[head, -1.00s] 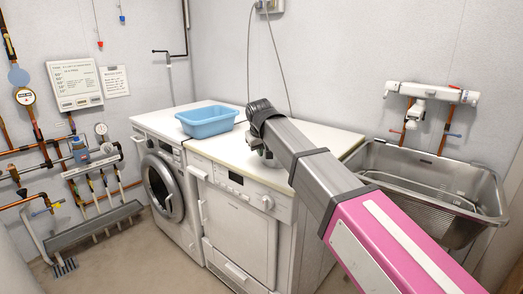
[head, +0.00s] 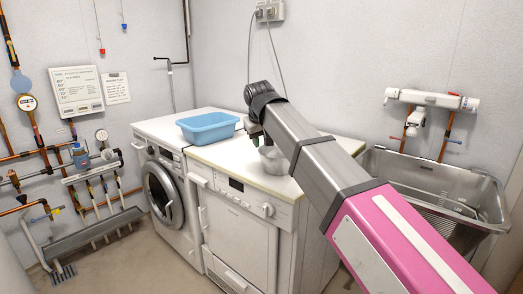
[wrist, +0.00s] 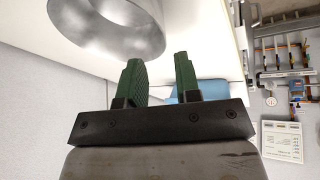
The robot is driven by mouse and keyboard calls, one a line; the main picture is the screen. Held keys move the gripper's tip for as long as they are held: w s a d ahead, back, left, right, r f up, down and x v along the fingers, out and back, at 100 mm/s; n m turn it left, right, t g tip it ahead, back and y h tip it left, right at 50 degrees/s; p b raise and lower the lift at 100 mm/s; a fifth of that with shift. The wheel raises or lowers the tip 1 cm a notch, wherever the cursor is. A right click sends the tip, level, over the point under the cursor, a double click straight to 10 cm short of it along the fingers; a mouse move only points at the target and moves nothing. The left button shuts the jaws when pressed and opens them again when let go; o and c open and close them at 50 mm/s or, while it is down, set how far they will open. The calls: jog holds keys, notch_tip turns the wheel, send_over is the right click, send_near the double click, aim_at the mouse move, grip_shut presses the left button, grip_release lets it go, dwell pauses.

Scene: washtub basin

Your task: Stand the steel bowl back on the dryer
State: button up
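The steel bowl (head: 273,160) sits on the white top of the dryer (head: 230,157), partly hidden behind my arm in the head view. It looks upright there. In the wrist view the grey metal bowl (wrist: 112,28) is at the upper left, beyond my fingertips and cut off by the top edge. My gripper (head: 256,138) is just left of and above the bowl. In the wrist view my two green fingers (wrist: 158,72) are apart with nothing between them, and they look clear of the bowl.
A blue plastic tub (head: 208,127) stands on the washing machine (head: 160,125), left of the dryer. A steel sink basin (head: 435,185) is at the right beyond my arm. A wall tap unit (head: 430,99) hangs above it. Cables hang on the back wall.

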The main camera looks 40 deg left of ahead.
jog(key=shift+v, duration=1.75)
